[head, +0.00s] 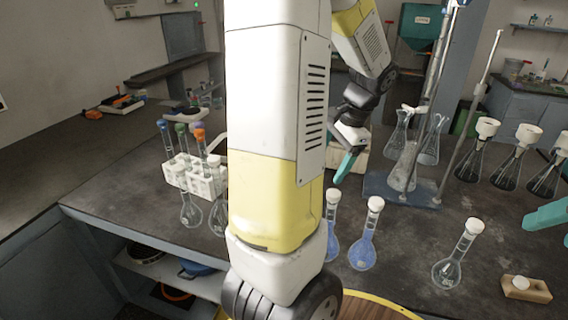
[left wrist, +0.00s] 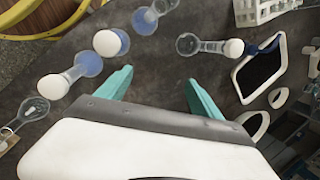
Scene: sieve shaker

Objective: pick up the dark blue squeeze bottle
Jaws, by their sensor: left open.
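I cannot make out the dark blue squeeze bottle for sure in either view; my own arm hides much of the middle of the bench in the head view. My left gripper (head: 343,168) points down over the bench, behind the blue-liquid flasks. In the left wrist view my left gripper (left wrist: 160,76) has its teal fingers apart with only dark bench top between them. At the right edge of the head view, teal finger parts of my right gripper (head: 546,215) show, cut off by the frame.
Blue-liquid flasks (head: 366,236) with white caps stand on the dark bench (head: 400,270). A clear flask (head: 455,258) is right of them. A white rack (head: 196,178) with colour-capped tubes is at left. A blue stand base (head: 400,188) and several conical flasks (head: 474,152) are at right.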

